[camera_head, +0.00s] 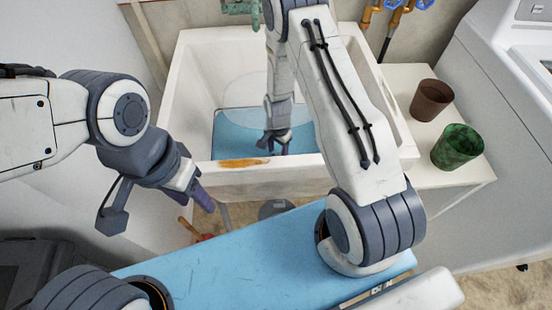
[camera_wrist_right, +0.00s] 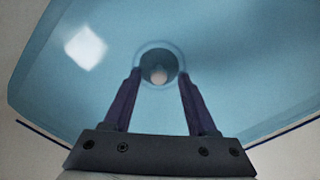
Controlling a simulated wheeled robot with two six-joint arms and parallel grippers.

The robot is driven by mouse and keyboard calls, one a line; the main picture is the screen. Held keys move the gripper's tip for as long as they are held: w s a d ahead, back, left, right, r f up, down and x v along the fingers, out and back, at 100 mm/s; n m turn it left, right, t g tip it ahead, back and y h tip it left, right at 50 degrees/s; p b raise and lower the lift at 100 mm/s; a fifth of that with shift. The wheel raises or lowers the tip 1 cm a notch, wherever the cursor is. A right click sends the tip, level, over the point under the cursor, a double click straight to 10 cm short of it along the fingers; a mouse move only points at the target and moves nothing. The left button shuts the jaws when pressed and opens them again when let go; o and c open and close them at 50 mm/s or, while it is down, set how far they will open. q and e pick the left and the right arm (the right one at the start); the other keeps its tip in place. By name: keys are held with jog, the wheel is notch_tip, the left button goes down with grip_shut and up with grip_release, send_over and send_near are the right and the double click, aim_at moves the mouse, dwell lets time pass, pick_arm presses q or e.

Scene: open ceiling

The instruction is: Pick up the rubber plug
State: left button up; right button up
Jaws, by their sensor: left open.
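The white sink (camera_head: 185,95) holds blue water (camera_head: 232,130). My right arm reaches down into it, with the right gripper (camera_head: 274,148) low over the water. In the right wrist view the right gripper (camera_wrist_right: 159,78) is open. Its two purple fingers stand apart on either side of a dark round drain area. A small pale round piece, apparently the rubber plug (camera_wrist_right: 159,74), shows in the middle of that ring, not touched by either finger. In the head view the plug cannot be made out. My left gripper (camera_head: 203,198) is open and empty outside the sink's front left corner.
A rusty orange stain (camera_head: 243,162) marks the sink's front rim. A brown pot (camera_head: 431,99) and a green pot (camera_head: 458,147) stand on the white side table (camera_head: 405,80) to the right. A white machine (camera_head: 505,70) stands farther right. Sink walls surround my right gripper.

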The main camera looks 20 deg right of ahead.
aim_at(278, 153)
grip_shut()
jog(key=shift+r, duration=0.15)
jog(key=shift+r, duration=0.6)
notch_tip(278, 153, up, 3)
jog(key=shift+w+r, duration=0.1)
jog(key=s+d+r, duration=0.6)
jog(key=s+d, duration=0.2)
jog(key=shift+s+r, duration=0.2)
jog(key=shift+s, duration=0.2)
